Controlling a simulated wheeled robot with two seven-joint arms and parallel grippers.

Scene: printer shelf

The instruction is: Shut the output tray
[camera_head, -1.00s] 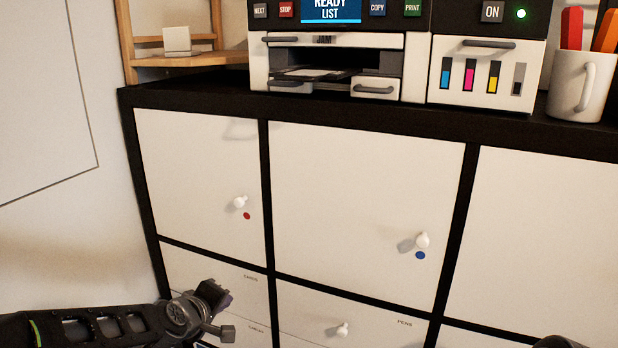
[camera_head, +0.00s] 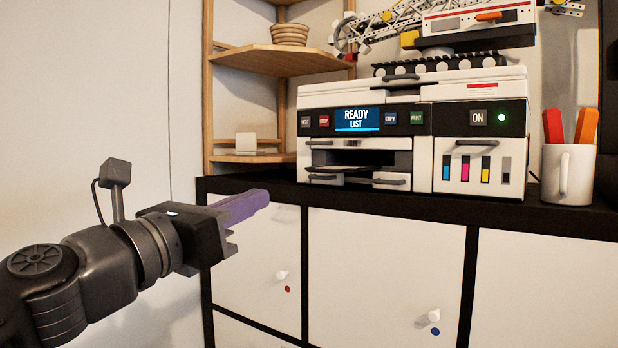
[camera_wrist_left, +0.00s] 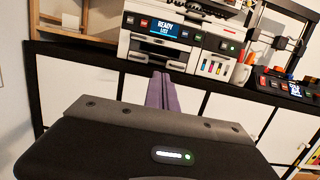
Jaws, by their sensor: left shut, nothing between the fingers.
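The printer (camera_head: 470,115) stands on top of the dark-framed cabinet, its screen reading "READY LIST". Below its front panel is an open slot. At the slot's lower left is a low tray front with a dark handle, which looks like the output tray (camera_head: 325,180) and seems to stick out a little. A small drawer front (camera_head: 391,183) with its own handle sits to its right. My left gripper (camera_head: 262,196) has its purple fingers shut and empty, left of the printer and apart from it. The fingers also show in the wrist view (camera_wrist_left: 162,92), pointing towards the printer. My right gripper is not in view.
The cabinet's dark top edge (camera_head: 450,208) runs below the printer. A white mug (camera_head: 568,175) with red and orange items stands to the printer's right. A wooden shelf (camera_head: 270,58) with a bowl is behind left. A crane model (camera_head: 450,40) sits above the printer.

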